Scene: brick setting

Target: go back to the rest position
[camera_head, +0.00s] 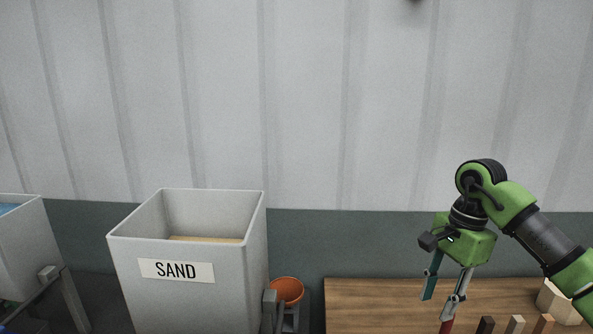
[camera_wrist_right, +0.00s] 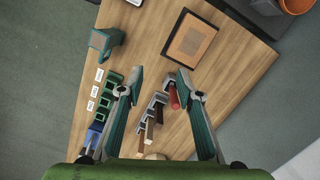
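My right gripper (camera_head: 438,310) hangs down above the wooden table (camera_head: 380,292) at the right of the head view, its fingers spread apart. In the right wrist view my right gripper (camera_wrist_right: 160,72) is open, with nothing held between its fingertips. Below it on the table is a red cylinder (camera_wrist_right: 174,96), close to the right finger in the picture. My left gripper is not in view.
Several small blocks (camera_head: 517,324) stand on the table. A green tool (camera_wrist_right: 106,42) and a framed board (camera_wrist_right: 190,42) lie farther along it. The SAND bin (camera_head: 200,290) and an orange bucket (camera_head: 287,291) stand left of the table.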

